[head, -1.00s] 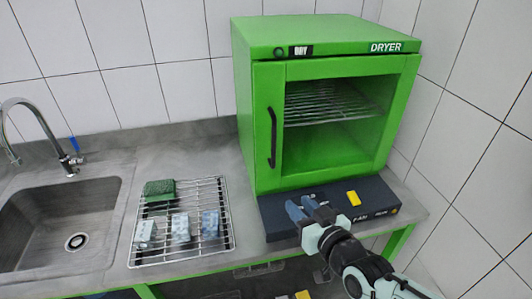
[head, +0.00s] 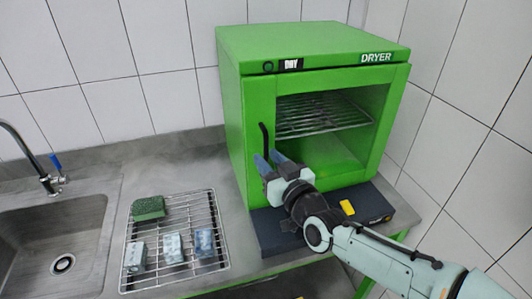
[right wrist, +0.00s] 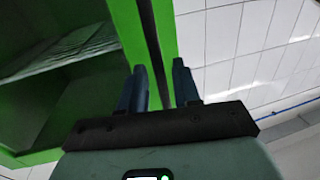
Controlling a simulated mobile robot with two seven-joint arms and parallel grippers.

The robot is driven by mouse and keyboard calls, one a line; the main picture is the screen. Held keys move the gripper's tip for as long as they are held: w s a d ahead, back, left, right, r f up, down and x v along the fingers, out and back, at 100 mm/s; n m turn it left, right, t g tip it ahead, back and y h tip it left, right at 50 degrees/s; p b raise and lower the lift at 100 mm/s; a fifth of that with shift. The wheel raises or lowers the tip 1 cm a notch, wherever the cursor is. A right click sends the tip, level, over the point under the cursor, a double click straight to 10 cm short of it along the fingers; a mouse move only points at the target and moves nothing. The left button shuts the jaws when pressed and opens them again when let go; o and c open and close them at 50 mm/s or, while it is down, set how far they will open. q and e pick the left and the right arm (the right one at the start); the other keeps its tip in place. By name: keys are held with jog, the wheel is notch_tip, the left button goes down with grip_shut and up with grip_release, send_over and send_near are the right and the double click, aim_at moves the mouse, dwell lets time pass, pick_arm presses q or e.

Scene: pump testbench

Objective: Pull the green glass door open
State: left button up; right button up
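The green dryer (head: 315,40) stands on the counter. Its glass door (head: 340,125) looks shut, with a wire shelf visible through the pane. A black vertical handle (head: 264,140) is on the door's left side. My right gripper (head: 267,159) is open at the lower part of the handle, its two blue-grey fingers pointing at the door. In the right wrist view, the handle (right wrist: 151,38) runs down towards the gap between the open fingers (right wrist: 160,88); contact cannot be told. The handle's lower end is partly hidden by the gripper. My left gripper is not in view.
A dark block (head: 275,238) with a yellow piece (head: 347,207) lies in front of the dryer's base. A wire rack (head: 188,205) with a green sponge (head: 148,208) and several small blocks is to the left. A sink (head: 65,240) is further left. A tiled wall is on the right.

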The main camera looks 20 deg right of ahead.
jog(key=shift+x, duration=0.85)
grip_shut()
jog(key=shift+s, duration=0.1)
